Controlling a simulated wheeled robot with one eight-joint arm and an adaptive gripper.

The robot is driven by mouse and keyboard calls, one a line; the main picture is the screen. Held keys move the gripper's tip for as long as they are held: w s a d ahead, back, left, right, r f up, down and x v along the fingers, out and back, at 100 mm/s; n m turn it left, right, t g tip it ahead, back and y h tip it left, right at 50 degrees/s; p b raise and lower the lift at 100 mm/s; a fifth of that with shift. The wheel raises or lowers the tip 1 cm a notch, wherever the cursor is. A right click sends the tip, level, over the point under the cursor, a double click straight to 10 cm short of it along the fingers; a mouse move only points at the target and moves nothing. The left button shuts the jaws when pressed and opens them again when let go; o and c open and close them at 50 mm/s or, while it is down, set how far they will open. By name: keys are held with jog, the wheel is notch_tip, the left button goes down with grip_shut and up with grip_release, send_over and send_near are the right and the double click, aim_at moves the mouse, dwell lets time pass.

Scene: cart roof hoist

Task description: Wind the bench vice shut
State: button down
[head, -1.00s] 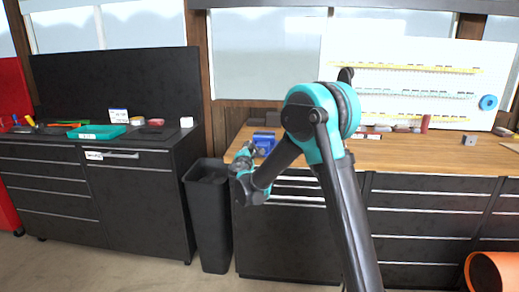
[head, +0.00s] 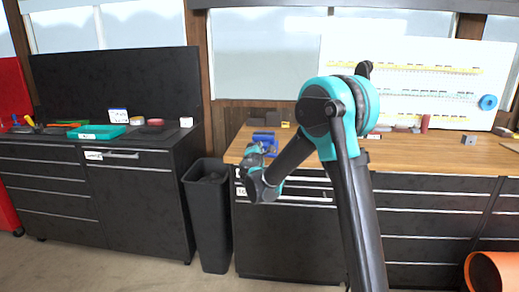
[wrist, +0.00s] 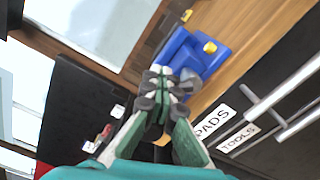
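The blue bench vice (head: 264,138) sits at the left front corner of the wooden bench. In the wrist view the vice (wrist: 187,58) lies just beyond my fingertips, with a yellow part on it and a grey rounded part facing me. My gripper (wrist: 165,85) has its fingertips drawn together just left of the grey part. I see nothing clearly held between them; contact with the vice cannot be told. In the head view my gripper (head: 256,152) is small and partly merges with the vice's front. The vice's handle is not clearly visible.
The wooden bench top (head: 420,150) extends right. Drawers labelled PADS and TOOLS (wrist: 236,140) are below the vice. A black bin (head: 208,212) stands between the bench and a dark cabinet (head: 150,205) with a teal tray (head: 96,131). An orange cylinder (head: 494,270) is at lower right.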

jog(key=d, duration=0.2)
jog(key=shift+s+d+f, duration=0.1)
jog(key=shift+d+f, duration=0.05)
jog(key=shift+d, duration=0.15)
jog(key=shift+d+f, duration=1.3)
jog(key=shift+d, duration=0.15)
jog(key=c, duration=0.7)
grip_release()
jog(key=s, duration=0.9)
jog(key=shift+a, duration=0.2)
